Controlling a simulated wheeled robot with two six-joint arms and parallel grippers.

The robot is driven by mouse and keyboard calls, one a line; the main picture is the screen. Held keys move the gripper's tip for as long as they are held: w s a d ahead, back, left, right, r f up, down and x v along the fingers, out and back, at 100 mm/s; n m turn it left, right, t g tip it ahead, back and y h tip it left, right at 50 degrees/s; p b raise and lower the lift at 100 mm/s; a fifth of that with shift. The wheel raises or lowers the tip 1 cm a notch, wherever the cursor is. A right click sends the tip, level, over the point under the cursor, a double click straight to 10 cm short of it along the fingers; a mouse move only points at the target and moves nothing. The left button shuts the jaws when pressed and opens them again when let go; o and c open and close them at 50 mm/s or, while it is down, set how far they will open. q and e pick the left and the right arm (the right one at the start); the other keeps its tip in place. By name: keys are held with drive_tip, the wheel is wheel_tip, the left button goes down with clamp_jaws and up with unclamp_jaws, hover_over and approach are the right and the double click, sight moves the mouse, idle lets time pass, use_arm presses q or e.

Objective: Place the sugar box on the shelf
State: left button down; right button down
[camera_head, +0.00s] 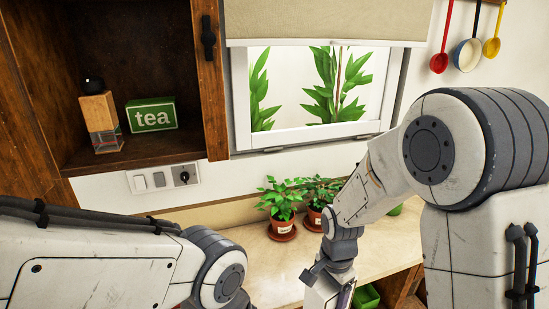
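The open shelf is a dark wooden cabinet (120,30) at the upper left. A green box marked "tea" (151,115) stands on its lower board, beside a wood-and-glass container with a dark knob (100,121). I cannot identify a sugar box in view. My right arm reaches down over the counter, and its gripper (326,291) shows only in part at the bottom edge. Its fingertips and anything between them are cut off or too unclear to tell. My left arm crosses the lower left, and its gripper is out of the picture.
Potted plants (282,213) (318,198) stand on the light counter (262,260) near my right arm. A green bin (367,296) is below the counter. The open cabinet door (209,80) stands beside the window (310,95). Hanging ladles (466,53) are at the upper right.

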drive_tip(key=d+f+n, duration=0.6)
drive_tip(key=f+n, duration=0.4)
drive_tip(key=n, duration=0.1)
drive_tip(key=shift+w, duration=0.25)
